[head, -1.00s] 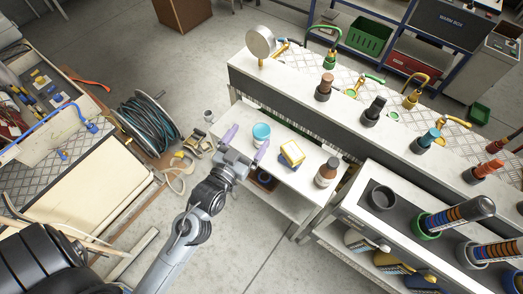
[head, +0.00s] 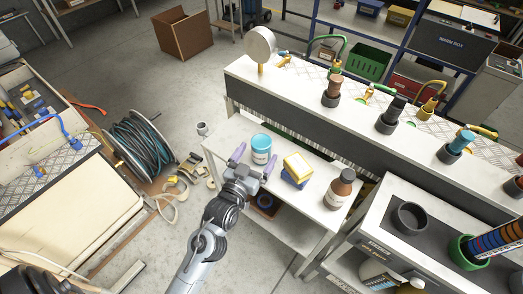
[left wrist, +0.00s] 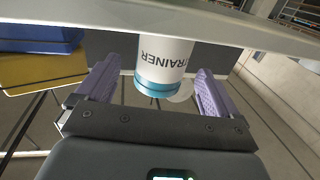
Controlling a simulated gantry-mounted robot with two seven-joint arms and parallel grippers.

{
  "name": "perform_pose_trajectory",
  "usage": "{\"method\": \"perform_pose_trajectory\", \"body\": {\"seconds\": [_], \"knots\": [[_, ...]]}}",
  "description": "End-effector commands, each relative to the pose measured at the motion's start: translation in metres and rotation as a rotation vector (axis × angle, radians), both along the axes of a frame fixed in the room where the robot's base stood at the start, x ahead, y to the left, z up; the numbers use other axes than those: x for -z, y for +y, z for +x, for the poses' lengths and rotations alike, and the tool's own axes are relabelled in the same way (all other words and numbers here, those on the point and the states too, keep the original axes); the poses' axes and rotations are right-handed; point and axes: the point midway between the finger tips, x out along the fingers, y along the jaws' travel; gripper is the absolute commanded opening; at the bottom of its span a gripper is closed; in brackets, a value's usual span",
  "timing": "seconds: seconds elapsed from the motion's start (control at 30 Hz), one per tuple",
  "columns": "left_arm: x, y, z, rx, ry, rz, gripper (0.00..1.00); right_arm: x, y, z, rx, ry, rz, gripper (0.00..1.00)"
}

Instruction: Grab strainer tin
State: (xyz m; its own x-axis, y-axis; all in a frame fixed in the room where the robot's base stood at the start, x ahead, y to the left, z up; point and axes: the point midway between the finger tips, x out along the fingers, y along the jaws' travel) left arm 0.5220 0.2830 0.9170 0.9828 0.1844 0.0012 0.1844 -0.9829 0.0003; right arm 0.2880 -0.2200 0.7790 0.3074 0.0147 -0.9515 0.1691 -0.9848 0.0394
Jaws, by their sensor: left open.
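The strainer tin (head: 261,151) is a white can with a blue band, upright on a small white shelf table in the head view. In the left wrist view the tin (left wrist: 165,62) appears upside down, with "TRAINER" readable on its label. My left gripper (head: 254,158) is open, with its two purple fingers pointing at the tin from the near side. In the left wrist view the open left gripper (left wrist: 158,72) has one finger on each side of the tin, with gaps showing. My right gripper is not in view.
A yellow-and-blue box (head: 296,170) and a brown bottle (head: 341,188) stand to the right of the tin. A small grey cup (head: 202,129) is to the left. A long workbench (head: 300,105) runs behind the table. A hose reel (head: 140,145) stands at left.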

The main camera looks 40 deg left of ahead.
Motion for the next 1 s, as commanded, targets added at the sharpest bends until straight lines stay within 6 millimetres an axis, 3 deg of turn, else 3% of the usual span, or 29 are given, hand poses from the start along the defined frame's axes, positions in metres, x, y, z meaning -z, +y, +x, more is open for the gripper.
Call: {"method": "perform_pose_trajectory", "body": {"seconds": [0.27, 0.6, 0.93, 1.0], "knots": [[0.003, 0.003, 0.015, -0.001, -0.001, 0.0, 0.94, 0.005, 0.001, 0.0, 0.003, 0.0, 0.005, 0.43], [0.006, 0.011, 0.053, 0.0, -0.001, 0.0, 0.94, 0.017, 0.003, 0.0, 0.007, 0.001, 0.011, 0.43], [0.005, 0.012, 0.057, 0.0, 0.0, 0.0, 0.94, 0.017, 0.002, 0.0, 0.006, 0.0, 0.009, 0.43], [0.005, 0.012, 0.057, 0.0, 0.0, 0.0, 0.84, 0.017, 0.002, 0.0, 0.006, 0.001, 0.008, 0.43]]}}
